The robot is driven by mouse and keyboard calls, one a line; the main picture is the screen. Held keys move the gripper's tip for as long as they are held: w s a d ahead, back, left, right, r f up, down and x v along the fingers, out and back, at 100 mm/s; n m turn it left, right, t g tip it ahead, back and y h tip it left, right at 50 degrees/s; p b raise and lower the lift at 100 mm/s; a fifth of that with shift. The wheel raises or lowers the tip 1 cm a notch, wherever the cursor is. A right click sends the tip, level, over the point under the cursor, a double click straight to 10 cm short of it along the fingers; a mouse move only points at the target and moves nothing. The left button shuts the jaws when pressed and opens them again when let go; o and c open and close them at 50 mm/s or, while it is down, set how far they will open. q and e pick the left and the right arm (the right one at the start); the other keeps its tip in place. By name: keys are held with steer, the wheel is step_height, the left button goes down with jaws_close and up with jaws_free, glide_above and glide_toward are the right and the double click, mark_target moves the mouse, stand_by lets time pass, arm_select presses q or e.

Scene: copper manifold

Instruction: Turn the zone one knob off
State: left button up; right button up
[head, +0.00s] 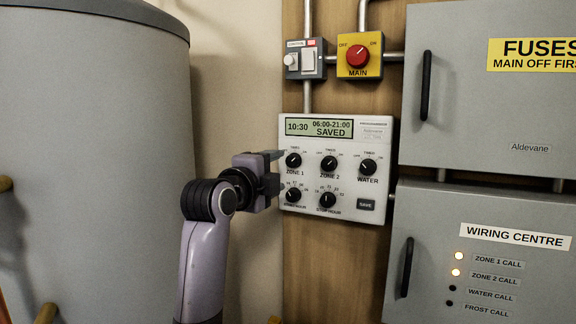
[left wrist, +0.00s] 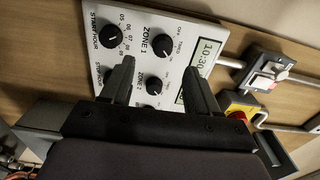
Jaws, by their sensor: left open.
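The zone one knob (head: 293,160) is a round black dial at the upper left of the white programmer panel (head: 376,207), with OFF, TIMED and ON marks around it. It also shows in the left wrist view (left wrist: 162,46). Its pointer is too small to read surely. The programmer's display (head: 319,128) reads 10:30, 06:00-21:00, SAVED. My left gripper (head: 279,170) is open and empty, its fingers pointing at the panel's left edge, close to the knob. In the left wrist view its fingers (left wrist: 158,78) are spread, with the knob beyond them. My right gripper is not in view.
The zone two knob (head: 329,163) and water knob (head: 368,166) sit in the same row, two hour dials below. A red main switch (head: 357,56) is above. Grey cabinets (head: 470,110) stand right, a large grey tank (head: 95,150) left. Zone one and two call lamps (head: 457,265) glow.

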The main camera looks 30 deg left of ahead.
mark_target(291, 162)
arm_select(q)
steer(key=shift+w+a+r+p, duration=0.1)
steer(key=shift+w+p, duration=0.4)
steer(key=shift+w, duration=1.3)
steer(key=shift+w+a+r+p, duration=0.1)
steer(key=shift+w+p, duration=0.35)
steer(key=shift+w, duration=1.3)
steer(key=c, duration=1)
